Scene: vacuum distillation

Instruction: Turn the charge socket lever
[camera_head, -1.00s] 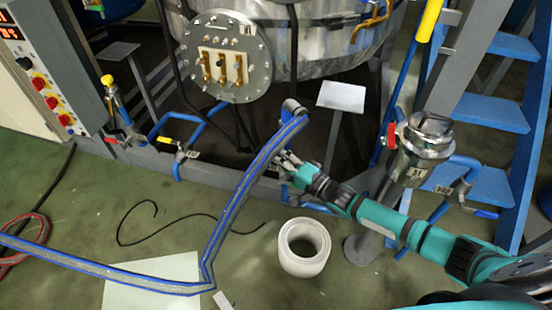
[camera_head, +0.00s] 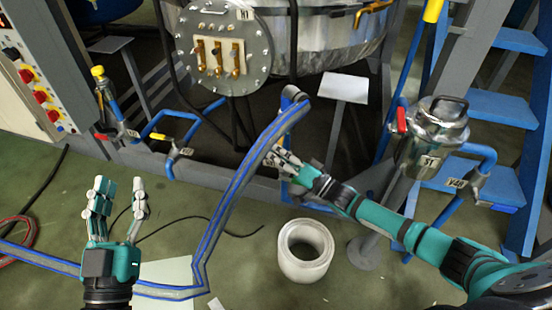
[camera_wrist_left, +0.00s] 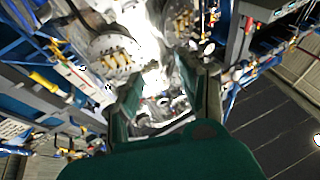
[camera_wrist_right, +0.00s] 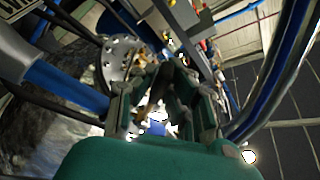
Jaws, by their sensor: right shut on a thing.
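My right gripper (camera_head: 284,163) is at the low front frame under the vessel, close to the right side of the grey-blue hose (camera_head: 226,200). Its fingers are shut. In the right wrist view a small blue piece (camera_wrist_right: 156,128) shows between them, which appears to be the charge socket lever; most of it is hidden by the fingers. The hose's upper end (camera_head: 292,97) is bent over above the gripper, and the socket cannot be made out behind it. My left gripper (camera_head: 118,203) is raised over the floor at the left, fingers upward, open and empty.
A white ring-shaped roll (camera_head: 305,268) stands on the floor below my right arm. A steel pot (camera_head: 430,140) and blue steps (camera_head: 497,107) are at the right. Blue pipes with a yellow-handled valve (camera_head: 163,137) run at the left.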

